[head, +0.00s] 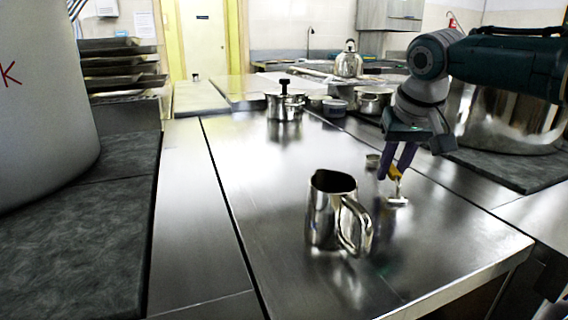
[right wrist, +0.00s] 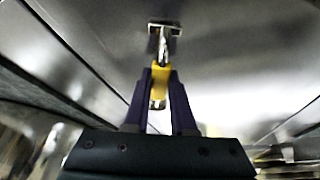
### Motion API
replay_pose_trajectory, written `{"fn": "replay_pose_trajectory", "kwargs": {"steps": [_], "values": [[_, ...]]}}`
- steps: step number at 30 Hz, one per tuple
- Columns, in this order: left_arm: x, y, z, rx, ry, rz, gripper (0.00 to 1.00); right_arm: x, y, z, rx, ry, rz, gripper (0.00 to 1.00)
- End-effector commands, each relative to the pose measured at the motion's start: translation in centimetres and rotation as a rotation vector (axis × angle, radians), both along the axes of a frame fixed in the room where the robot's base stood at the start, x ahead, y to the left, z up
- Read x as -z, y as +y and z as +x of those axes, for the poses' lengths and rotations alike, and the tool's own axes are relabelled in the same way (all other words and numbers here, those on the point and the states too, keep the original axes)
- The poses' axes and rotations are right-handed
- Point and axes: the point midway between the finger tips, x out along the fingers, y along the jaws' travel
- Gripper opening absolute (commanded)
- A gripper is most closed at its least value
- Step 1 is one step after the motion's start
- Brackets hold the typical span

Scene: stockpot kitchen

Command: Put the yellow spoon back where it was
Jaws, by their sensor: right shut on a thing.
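My right gripper (head: 392,172) points down at the right part of the steel counter (head: 260,150). It is shut on the yellow spoon (head: 395,173), gripping its yellow part. In the right wrist view, the yellow part (right wrist: 160,80) sits between the fingertips of the right gripper (right wrist: 160,78). A shiny metal shaft runs from it to a small squarish bright end (right wrist: 165,24). This end is low over the counter; I cannot tell whether it touches. My left gripper is not in view.
A steel pitcher (head: 328,215) stands at the front, left of the spoon. A lidded pot (head: 284,106), bowls and a kettle (head: 348,63) are farther back. A big stockpot (head: 510,115) is at right. The counter's left part is clear.

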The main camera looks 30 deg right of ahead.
Motion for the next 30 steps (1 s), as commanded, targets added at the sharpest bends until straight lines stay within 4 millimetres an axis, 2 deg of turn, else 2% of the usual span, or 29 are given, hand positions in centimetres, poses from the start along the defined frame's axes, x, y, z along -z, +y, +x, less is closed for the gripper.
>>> {"fn": "replay_pose_trajectory", "kwargs": {"steps": [11, 12, 19, 26, 30], "values": [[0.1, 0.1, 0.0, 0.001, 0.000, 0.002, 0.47, 0.4, 0.0, 0.0, 0.000, 0.001, 0.000, 0.00], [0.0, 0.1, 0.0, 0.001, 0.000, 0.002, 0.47, 0.3, 0.0, 0.0, 0.000, 0.000, 0.000, 0.28], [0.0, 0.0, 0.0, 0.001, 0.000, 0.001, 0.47, 0.3, 0.0, 0.0, 0.000, 0.000, 0.000, 0.54], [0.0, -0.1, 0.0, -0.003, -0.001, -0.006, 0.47, 0.2, 0.0, 0.0, 0.000, 0.000, 0.000, 0.54], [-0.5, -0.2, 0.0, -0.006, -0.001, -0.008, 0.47, -0.7, 0.0, -0.1, -0.001, -0.002, 0.000, 0.54]]}}
